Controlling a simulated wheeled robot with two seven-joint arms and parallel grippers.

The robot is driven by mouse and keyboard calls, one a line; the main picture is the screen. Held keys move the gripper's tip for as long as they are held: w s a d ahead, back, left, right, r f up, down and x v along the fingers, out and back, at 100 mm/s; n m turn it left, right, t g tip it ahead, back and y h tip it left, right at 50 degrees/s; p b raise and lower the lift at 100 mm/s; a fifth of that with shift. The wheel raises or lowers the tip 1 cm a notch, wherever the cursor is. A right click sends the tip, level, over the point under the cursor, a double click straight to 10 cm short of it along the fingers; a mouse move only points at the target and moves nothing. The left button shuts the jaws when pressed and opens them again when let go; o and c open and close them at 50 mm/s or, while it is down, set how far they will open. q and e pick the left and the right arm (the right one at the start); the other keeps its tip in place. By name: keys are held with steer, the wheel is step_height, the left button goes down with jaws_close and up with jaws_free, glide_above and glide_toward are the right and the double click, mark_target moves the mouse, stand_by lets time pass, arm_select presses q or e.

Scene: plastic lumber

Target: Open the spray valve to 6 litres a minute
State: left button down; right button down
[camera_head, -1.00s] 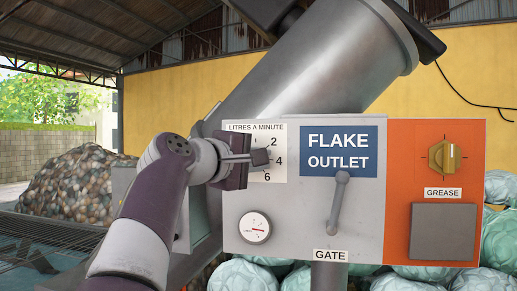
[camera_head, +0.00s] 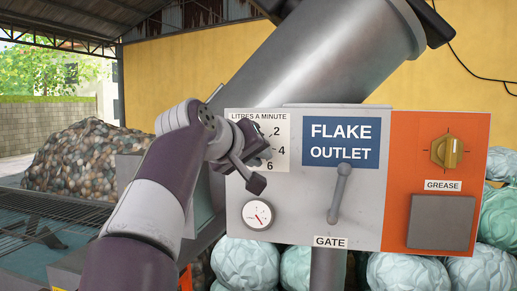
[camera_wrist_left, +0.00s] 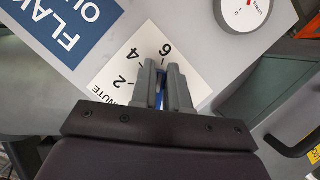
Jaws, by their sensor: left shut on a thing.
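My left gripper (camera_head: 262,152) is at the LITRES A MINUTE scale (camera_head: 282,133), on the left of the grey panel. In the left wrist view its two grey fingers (camera_wrist_left: 162,88) are shut on the spray valve handle (camera_wrist_left: 160,90), which shows only as a blue strip between them. The fingers lie close to the 6 on the scale plate (camera_wrist_left: 135,82) there. In the head view my gripper hides the valve and the left part of the scale. The exact setting cannot be read. My right gripper is not in view.
A round gauge (camera_head: 257,214) with a red needle sits below the scale; its reading is too small to tell. A grey gate lever (camera_head: 339,194) stands under the FLAKE OUTLET sign (camera_head: 339,141). A yellow grease knob (camera_head: 447,152) is on the orange section. Wrapped bales lie below.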

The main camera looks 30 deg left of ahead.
arm_select(q)
steer(key=shift+s+r+m+y, duration=0.1)
steer(key=shift+r+m+y, duration=0.2)
steer(key=shift+r+m, duration=0.15)
steer(key=c, duration=1.1)
jaws_free()
steer(key=shift+a+f, duration=0.1)
steer(key=shift+f, duration=0.15)
steer(key=p+v, duration=0.4)
steer(key=v, duration=0.2)
steer(key=p+v, duration=0.4)
steer(key=v, duration=0.2)
steer(key=shift+s+a+r, duration=0.1)
steer(key=shift+s+r, duration=0.05)
steer(key=shift+r, duration=0.05)
steer(key=shift+s, duration=0.15)
